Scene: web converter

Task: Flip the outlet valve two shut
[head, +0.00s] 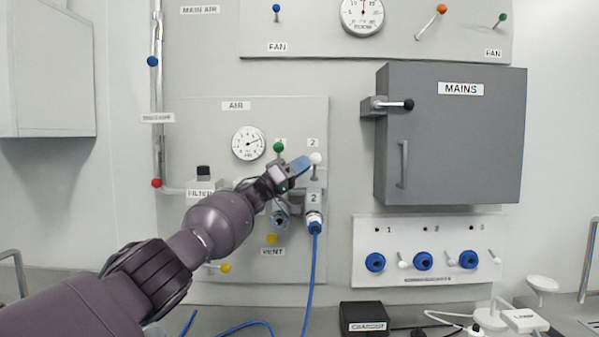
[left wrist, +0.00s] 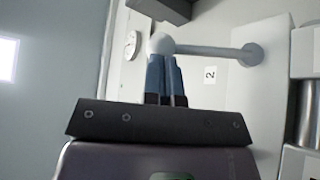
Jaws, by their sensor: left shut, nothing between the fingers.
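Outlet valve two is a lever with a white ball knob (head: 316,158) on the AIR panel (head: 306,115), above the "2" outlet. In the head view the knob stands up, above its stem. The left wrist view shows the ball (left wrist: 160,43) and the grey rod that runs right to a round pivot (left wrist: 252,54). My left gripper (head: 303,163) is shut with nothing in it. Its blue fingertips (left wrist: 164,60) are right at the ball, beside it in the head view; I cannot tell whether they touch. My right gripper is not in view.
A green-knobbed lever (head: 278,147) stands close on the left, partly behind my arm. A blue hose (head: 312,265) hangs from outlet two. The grey MAINS box (head: 455,145) juts out on the right. A gauge (head: 248,143) sits upper left of my gripper.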

